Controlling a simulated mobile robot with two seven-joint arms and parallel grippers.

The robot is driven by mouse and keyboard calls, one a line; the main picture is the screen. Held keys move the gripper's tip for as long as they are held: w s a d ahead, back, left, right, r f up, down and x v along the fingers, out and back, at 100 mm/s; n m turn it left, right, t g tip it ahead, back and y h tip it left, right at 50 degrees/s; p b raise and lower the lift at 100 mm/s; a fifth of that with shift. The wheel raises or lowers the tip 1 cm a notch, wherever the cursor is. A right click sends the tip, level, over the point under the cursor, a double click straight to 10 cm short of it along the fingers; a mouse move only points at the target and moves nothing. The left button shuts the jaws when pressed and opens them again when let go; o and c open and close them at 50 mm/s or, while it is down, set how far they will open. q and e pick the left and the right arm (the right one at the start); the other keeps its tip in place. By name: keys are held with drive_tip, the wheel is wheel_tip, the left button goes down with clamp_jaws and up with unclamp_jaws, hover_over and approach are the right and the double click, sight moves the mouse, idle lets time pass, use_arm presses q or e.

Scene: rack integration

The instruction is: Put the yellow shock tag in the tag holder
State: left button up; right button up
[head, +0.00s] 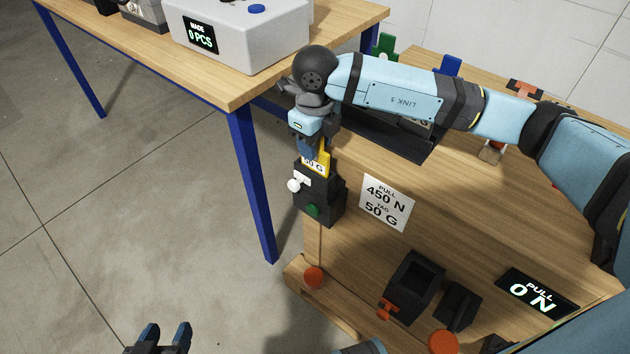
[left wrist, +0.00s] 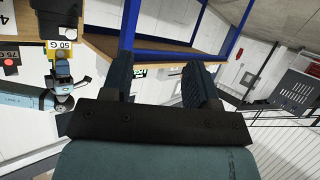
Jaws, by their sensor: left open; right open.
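The yellow shock tag (head: 324,165), marked 50 G, stands upright with its lower part behind or in the black tag holder (head: 318,203) at the left edge of the wooden bench. My right gripper (head: 313,148) is directly above the tag, at its top, with its jaws open; whether they touch it I cannot tell. The tag (left wrist: 62,46) also shows in the left wrist view, between the holder and my right gripper (left wrist: 62,72). My left gripper (head: 168,338) is open and empty, low over the floor, away from the bench.
A sign (head: 387,203) reads pull 450 N, tag 50 G. A display (head: 537,292) reads pull 0 N. A second table (head: 240,88) holds a white counter box (head: 245,35) reading 0 PCS.

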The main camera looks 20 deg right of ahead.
use_arm(q)
drive_tip(key=shift+a+r+p, duration=0.2)
drive_tip(key=shift+r+p, duration=0.05)
drive_tip(key=shift+p, duration=0.85)
use_arm(e)
wheel_tip(320, 180, up, 14)
use_arm(q)
drive_tip(key=shift+s, duration=0.15)
use_arm(e)
drive_tip(key=shift+f, duration=0.15)
